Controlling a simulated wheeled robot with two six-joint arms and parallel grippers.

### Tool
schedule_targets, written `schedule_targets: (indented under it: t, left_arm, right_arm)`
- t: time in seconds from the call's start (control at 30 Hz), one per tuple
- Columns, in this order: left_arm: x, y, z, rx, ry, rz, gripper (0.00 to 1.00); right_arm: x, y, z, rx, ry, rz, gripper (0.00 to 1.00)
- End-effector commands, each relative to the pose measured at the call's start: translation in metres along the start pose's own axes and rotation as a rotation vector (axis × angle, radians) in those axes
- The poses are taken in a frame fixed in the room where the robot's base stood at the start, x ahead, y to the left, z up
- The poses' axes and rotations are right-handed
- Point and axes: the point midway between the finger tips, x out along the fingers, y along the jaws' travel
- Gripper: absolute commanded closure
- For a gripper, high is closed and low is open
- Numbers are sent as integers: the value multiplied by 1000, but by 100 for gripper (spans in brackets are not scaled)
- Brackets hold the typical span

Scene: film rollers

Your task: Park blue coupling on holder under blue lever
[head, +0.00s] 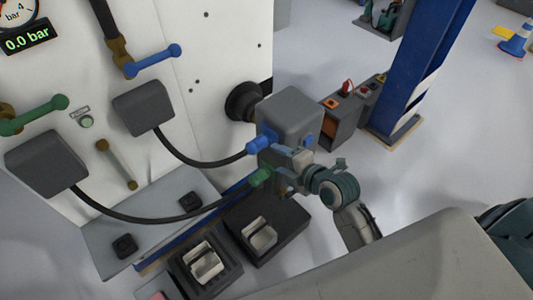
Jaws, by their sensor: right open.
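The blue coupling (262,142) is at the end of a black hose and sits against the left side of a grey box (291,112). A green coupling (262,177) on a second hose sits just below it. My right gripper (281,155) is open, right beside the blue coupling; whether its fingers touch it I cannot tell. The blue lever (152,61) is on the white panel at upper left. Two black holders, a right one (190,201) and a left one (124,245), stand on the grey ledge below the panel. My left gripper is out of view.
A green lever (35,115) and a gauge reading 0.0 bar (27,38) are at left. The hoses droop from grey housings (144,107) across the panel's front. Dark trays with metal cradles (258,236) lie below.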

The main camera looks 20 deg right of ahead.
Motion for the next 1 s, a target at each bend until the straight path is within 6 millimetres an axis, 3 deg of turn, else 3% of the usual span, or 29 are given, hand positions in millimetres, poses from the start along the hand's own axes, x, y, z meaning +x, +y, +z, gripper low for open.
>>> schedule_targets:
  t: [0.17, 0.7, 1.0]
  left_arm:
    - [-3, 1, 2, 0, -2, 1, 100]
    - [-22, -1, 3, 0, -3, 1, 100]
    - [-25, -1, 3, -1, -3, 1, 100]
  right_arm:
    - [-2, 15, -4, -50, 9, 24, 39]
    - [84, 17, -5, -46, 9, 23, 39]
    - [102, 15, -5, -47, 9, 22, 39]
